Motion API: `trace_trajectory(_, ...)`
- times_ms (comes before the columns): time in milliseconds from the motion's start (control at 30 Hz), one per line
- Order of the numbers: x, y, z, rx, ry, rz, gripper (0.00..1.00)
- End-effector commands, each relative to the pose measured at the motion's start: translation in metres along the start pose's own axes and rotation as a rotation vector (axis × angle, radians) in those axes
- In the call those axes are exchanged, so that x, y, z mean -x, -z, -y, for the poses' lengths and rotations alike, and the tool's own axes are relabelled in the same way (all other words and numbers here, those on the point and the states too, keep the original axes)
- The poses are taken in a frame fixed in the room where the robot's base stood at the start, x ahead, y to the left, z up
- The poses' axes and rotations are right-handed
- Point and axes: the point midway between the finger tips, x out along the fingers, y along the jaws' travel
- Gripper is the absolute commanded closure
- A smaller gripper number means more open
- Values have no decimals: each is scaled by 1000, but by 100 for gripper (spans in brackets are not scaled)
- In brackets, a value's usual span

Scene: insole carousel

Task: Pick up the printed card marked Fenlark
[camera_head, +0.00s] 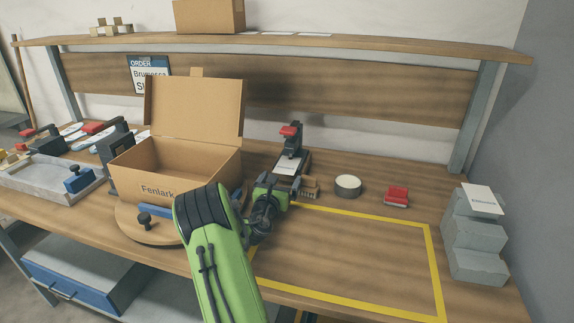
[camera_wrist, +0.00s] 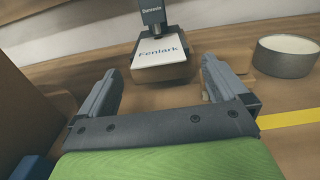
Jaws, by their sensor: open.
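The printed card marked Fenlark (camera_wrist: 157,54) lies flat on the dark base of a small press-like stand. The card (camera_head: 286,168) also shows in the head view, on the stand (camera_head: 291,146) with its red-topped upright. My gripper (camera_wrist: 160,80) is open and empty, its two fingers apart on either side of the card's line, short of the stand. In the head view my gripper (camera_head: 285,187) is just in front of the stand, and its fingertips are partly hidden there.
An open cardboard box marked Fenlark (camera_head: 165,172) stands on a round turntable (camera_head: 160,230) to the left. A round tin (camera_head: 348,186) and a red block (camera_head: 396,196) lie to the right. Grey stepped blocks (camera_head: 475,235) bear another card (camera_head: 482,198). The yellow-taped area (camera_head: 436,265) is clear.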

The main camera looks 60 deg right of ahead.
Motion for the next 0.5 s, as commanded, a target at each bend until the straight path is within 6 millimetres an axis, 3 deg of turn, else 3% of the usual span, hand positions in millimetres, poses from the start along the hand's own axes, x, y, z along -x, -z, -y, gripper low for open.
trace_trajectory(200,-38,-1,-2,-4,4,1,0)
trace_trajectory(467,-43,-2,-3,0,1,-1,0)
trace_trajectory(500,-43,-2,-3,0,1,-1,5)
